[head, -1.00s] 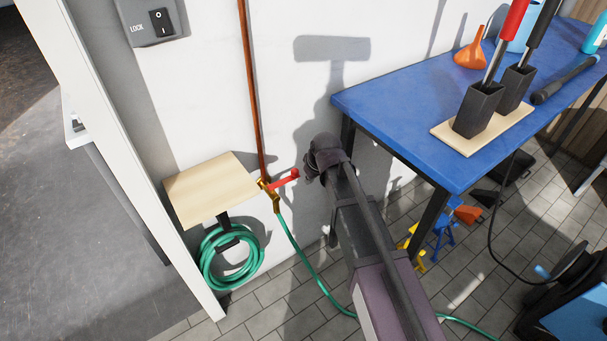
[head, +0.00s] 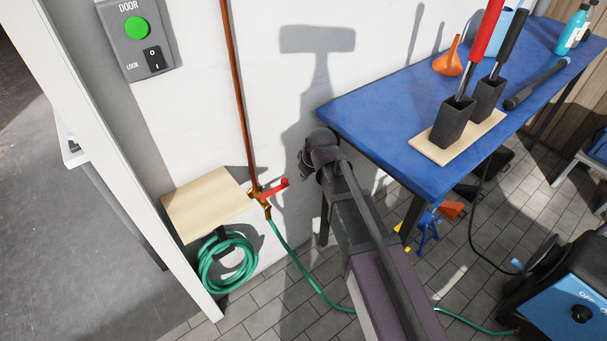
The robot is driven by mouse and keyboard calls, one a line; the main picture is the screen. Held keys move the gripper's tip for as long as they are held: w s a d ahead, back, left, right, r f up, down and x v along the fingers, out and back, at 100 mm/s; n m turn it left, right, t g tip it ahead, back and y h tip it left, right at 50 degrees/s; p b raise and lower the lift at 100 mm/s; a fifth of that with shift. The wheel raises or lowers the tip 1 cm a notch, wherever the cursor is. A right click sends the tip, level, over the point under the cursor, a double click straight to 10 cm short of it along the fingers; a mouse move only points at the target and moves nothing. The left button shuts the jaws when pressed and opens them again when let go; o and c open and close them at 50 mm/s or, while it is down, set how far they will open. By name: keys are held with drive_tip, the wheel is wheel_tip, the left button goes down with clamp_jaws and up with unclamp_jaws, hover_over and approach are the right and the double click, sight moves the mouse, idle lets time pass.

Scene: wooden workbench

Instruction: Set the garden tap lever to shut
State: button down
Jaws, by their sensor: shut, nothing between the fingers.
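The garden tap (head: 262,199) is a brass fitting at the foot of a copper pipe on the white wall. Its red lever (head: 274,188) sticks out to the right and slightly up, across the line of the pipe. A green hose (head: 292,258) runs down from the tap outlet. My gripper (head: 306,166) is just right of and a little above the lever's end in the picture, apart from it. The fingers are small, dark and partly hidden by my wrist; they are shut with nothing held.
A wooden shelf (head: 205,203) stands left of the tap, with a coiled hose (head: 228,262) below. A blue workbench (head: 400,105) with its corner close to my arm is at right. A door control box (head: 140,40) is on the wall. A blue machine (head: 570,300) stands lower right.

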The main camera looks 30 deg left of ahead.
drive_tip(key=shift+d+r+p, duration=0.25)
drive_tip(key=shift+r+p, duration=0.15)
drive_tip(key=shift+r, duration=0.25)
drive_tip(key=shift+s, duration=0.1)
